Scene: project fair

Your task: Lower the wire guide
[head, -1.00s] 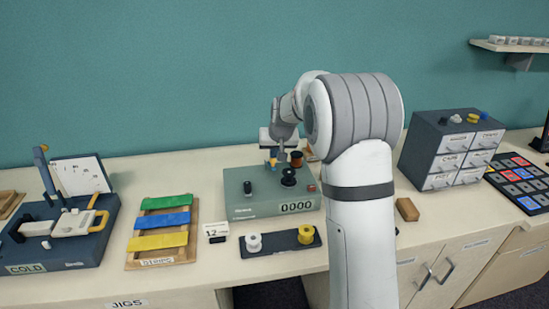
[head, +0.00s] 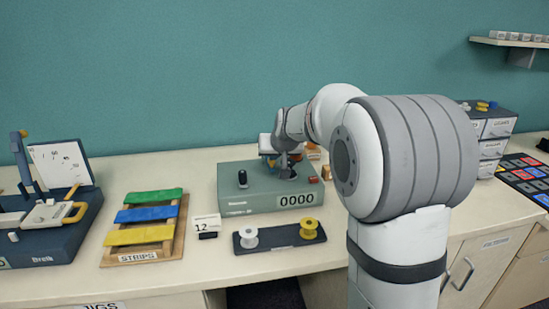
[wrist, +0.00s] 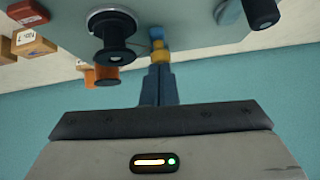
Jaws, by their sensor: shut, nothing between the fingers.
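The winder, a grey-green box (head: 250,203) with a counter reading 0000, stands on the bench in the middle of the head view. It carries a black spool (wrist: 113,38) and a black knob (head: 242,180). My gripper (wrist: 159,68) is shut and empty, its fingers pointing at the winder. At the fingertips is a small yellow and blue piece (wrist: 158,45), perhaps the wire guide; I cannot tell whether they touch it. My arm hides part of the winder's back in the head view.
A dark holder with a white spool (head: 249,237) and a yellow spool (head: 309,228) lies in front of the winder. Coloured strips (head: 143,215) and a jig (head: 40,225) are to the left. A drawer cabinet (head: 495,128) stands right, partly behind my arm.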

